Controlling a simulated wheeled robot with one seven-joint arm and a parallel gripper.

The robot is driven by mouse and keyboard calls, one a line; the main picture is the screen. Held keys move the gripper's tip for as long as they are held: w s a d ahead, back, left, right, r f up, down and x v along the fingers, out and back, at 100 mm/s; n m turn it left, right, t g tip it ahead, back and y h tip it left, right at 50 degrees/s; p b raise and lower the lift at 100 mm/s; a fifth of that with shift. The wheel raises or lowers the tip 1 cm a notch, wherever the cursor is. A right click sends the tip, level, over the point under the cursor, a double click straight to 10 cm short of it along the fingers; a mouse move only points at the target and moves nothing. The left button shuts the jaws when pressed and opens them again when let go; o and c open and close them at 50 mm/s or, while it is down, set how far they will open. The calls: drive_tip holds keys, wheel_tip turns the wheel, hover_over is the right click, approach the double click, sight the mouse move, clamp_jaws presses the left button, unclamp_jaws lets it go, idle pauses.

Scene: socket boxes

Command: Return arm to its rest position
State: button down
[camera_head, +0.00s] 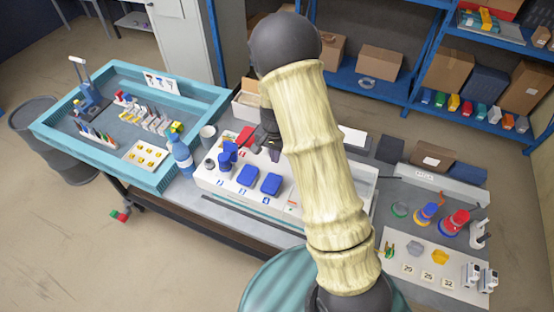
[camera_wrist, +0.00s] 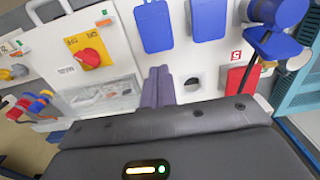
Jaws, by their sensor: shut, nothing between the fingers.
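My gripper (camera_head: 274,152) hangs above the white socket panel on the middle bench, with my arm crossing in front of the panel's right part. Its two fingers are together in the wrist view (camera_wrist: 159,85), with nothing between them. In the head view two blue covers, a left one (camera_head: 247,175) and a right one (camera_head: 271,184), sit on the white panel (camera_head: 225,188). The wrist view shows a red knob on a yellow plate (camera_wrist: 90,52) and a red piece beside the number 5 (camera_wrist: 236,78). My arm hides part of the panel.
At right, a white board (camera_head: 400,258) bears coloured connectors and numbered plates. Blue shelves with boxes (camera_head: 380,62) stand behind.

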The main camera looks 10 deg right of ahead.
drive_tip(key=s+d+r+n+t+b, duration=0.1)
drive_tip(key=s+r+n+b, duration=0.2)
drive_tip(key=s, duration=0.5)
drive_tip(key=s+d+r+n+t+b, duration=0.1)
drive_tip(key=s+r+n+b, duration=0.3)
drive_tip(key=s, duration=0.5)
drive_tip(key=shift+s+d+r+t, duration=0.3)
drive_tip(key=shift+r, duration=0.25)
